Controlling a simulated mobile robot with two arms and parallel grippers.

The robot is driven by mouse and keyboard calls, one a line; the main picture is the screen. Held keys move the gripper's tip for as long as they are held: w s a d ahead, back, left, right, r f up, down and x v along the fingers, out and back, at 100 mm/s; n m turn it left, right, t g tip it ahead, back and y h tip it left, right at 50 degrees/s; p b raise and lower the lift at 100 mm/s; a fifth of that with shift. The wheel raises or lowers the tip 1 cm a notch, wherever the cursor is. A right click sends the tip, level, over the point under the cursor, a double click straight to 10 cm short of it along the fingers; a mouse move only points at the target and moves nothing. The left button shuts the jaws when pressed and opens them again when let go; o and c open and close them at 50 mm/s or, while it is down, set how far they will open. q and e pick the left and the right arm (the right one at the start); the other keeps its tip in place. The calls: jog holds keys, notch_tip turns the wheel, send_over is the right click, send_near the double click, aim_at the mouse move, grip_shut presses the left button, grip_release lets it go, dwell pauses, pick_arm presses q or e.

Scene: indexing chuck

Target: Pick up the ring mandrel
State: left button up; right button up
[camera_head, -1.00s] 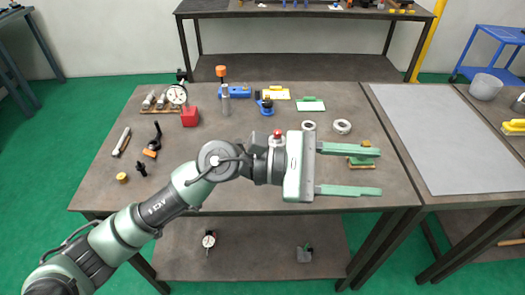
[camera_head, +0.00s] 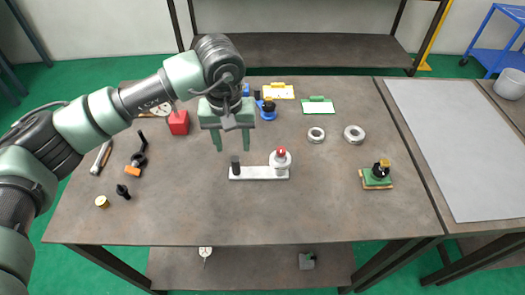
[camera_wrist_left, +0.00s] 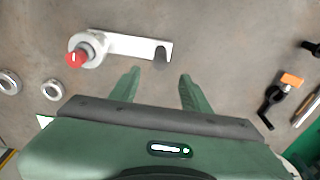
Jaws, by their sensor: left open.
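No part is labelled as the ring mandrel. A dark upright peg (camera_head: 235,166) stands on the left end of a pale plate (camera_head: 257,173) and may be it, but I cannot be sure. A round chuck with a red knob (camera_head: 281,155) sits on the plate's right end. My left gripper (camera_head: 232,151) is open and empty, fingers pointing down, a little behind the peg. In the left wrist view the peg (camera_wrist_left: 161,58) lies beyond the fingertips (camera_wrist_left: 158,73), roughly in line with the gap between them. My right gripper is not in view.
Two metal rings (camera_head: 354,134) and a small green-based fixture (camera_head: 376,177) stand to the right. A red block (camera_head: 178,122), a black tool with an orange part (camera_head: 134,170) and a silver rod (camera_head: 102,157) lie to the left. The front of the table is clear.

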aim_at(235, 159)
pick_arm(q)
jog(key=shift+s+f, duration=0.15)
jog(key=shift+s+f+p, duration=0.25)
jog(key=shift+f+p, duration=0.2)
jog(key=shift+f, duration=0.1)
jog(key=shift+s+f+p, duration=0.2)
jog(key=shift+f+p, duration=0.2)
jog(key=shift+f, duration=0.15)
jog(key=f, duration=0.1)
jog(key=f+p, duration=0.1)
jog(key=f, duration=0.1)
jog(key=shift+w, duration=0.4)
jog(key=shift+w+d+f+p, duration=0.15)
jog(key=shift+f+p, duration=0.2)
jog(key=shift+f, duration=0.35)
grip_shut()
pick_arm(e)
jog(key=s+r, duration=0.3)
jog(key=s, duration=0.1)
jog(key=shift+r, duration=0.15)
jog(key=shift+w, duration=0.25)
